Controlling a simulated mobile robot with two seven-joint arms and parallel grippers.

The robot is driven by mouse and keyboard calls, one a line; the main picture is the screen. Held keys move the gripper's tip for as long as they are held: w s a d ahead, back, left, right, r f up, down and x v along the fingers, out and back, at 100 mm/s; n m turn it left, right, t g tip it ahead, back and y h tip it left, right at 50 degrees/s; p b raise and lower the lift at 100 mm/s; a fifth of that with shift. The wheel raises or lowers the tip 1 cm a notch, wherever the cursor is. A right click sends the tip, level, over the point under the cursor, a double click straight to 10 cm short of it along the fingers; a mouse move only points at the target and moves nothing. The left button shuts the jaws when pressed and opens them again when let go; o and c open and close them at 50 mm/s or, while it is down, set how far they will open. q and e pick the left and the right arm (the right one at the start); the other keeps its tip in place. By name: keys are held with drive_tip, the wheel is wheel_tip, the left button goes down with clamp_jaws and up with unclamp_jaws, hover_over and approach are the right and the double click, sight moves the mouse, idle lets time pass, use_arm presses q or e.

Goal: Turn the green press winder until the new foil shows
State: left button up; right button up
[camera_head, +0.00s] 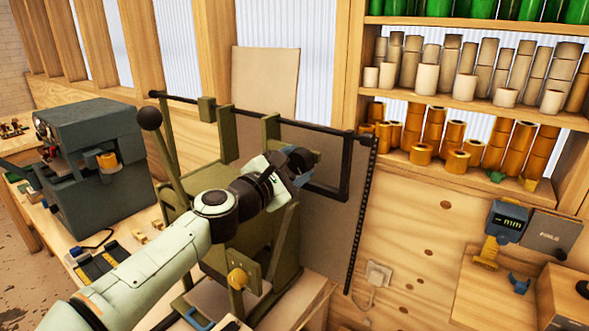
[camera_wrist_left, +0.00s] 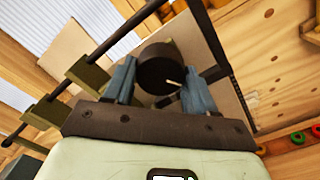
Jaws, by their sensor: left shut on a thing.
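The green press (camera_head: 284,243) stands on the bench in the middle of the head view, with a black-balled lever (camera_head: 149,118) on its left. My left arm reaches across its front and hides part of it. My left gripper (camera_head: 300,164) is at the press's upper right, by the black frame; it also shows in the left wrist view (camera_wrist_left: 160,88). There its blue fingers are shut on a dark round knob (camera_wrist_left: 158,66) with a short pale mark, which I take for the winder. In the head view the gripper covers this knob. My right gripper is not in view.
A grey-green machine (camera_head: 95,165) stands on the bench to the left. Shelves at the right hold gold rolls (camera_head: 456,161), tan rolls (camera_head: 467,88) and green ones (camera_head: 482,8). A blue gauge (camera_head: 507,220) stands at the lower right. A thin grey panel (camera_head: 335,215) is behind the press.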

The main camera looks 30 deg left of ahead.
use_arm(q)
drive_tip(key=m+b, duration=0.1)
drive_tip(key=m, duration=0.4)
drive_tip(key=shift+m, duration=0.3)
drive_tip(key=m+b, duration=0.1)
drive_tip(key=m, duration=0.3)
drive_tip(key=shift+r+m, duration=0.1)
drive_tip(key=shift+m, duration=0.3)
drive_tip(key=o, duration=1.1)
drive_tip(key=shift+c, duration=0.2)
drive_tip(key=shift+s, duration=0.1)
drive_tip(key=s+a+b, duration=0.1)
drive_tip(key=s+b, duration=0.2)
drive_tip(key=s, duration=1)
